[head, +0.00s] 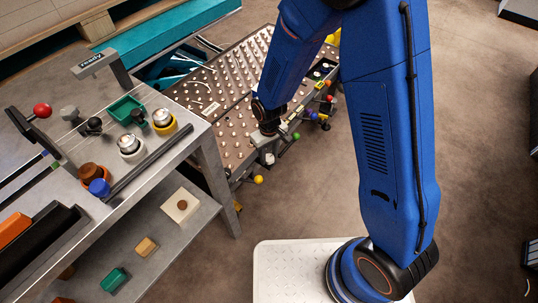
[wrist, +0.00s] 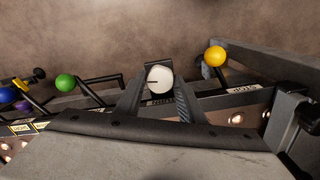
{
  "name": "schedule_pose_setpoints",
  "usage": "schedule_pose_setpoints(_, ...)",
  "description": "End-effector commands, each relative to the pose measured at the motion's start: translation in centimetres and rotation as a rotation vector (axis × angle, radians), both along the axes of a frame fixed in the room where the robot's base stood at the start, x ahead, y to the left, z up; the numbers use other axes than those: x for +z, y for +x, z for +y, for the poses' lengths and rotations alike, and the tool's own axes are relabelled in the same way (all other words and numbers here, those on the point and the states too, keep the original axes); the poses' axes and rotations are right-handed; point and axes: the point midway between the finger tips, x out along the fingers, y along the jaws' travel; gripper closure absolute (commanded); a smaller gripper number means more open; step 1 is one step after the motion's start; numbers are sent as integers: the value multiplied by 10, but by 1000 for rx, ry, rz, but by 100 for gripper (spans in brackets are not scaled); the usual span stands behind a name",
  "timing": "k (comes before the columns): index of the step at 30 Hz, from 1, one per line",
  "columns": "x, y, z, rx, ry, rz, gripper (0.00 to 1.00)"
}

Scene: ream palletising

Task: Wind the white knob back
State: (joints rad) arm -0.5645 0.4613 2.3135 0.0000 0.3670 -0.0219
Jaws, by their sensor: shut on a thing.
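The white knob (wrist: 159,78) is round and pale, with a dark line on its face, in the middle of the wrist view. My gripper (wrist: 160,92) has its two dark fingers on either side of the knob and is shut on it. In the head view my gripper (head: 268,130) is at the front edge of the roller table (head: 215,85). There the knob (head: 270,158) shows as a small pale spot just below the gripper. The lettering on the label under the knob is partly hidden by the fingers.
A green-ball lever (wrist: 65,82) stands left of the knob and a yellow-ball lever (wrist: 215,56) stands right. Blue and purple balls are farther left. A grey bench (head: 190,140) with knobs and cups is at the left in the head view.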

Motion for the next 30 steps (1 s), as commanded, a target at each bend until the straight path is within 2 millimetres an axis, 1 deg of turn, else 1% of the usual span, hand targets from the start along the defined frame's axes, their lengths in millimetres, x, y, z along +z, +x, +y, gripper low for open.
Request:
schedule_pose_setpoints(6,0,0,0,-130,1,-1,87)
schedule_pose_setpoints(12,0,0,0,-207,0,-1,87)
schedule_pose_setpoints(18,0,0,0,-238,0,-1,87)
schedule_pose_setpoints(29,0,0,0,-240,0,-1,87)
schedule_pose_setpoints(30,0,0,0,-240,0,-1,55)
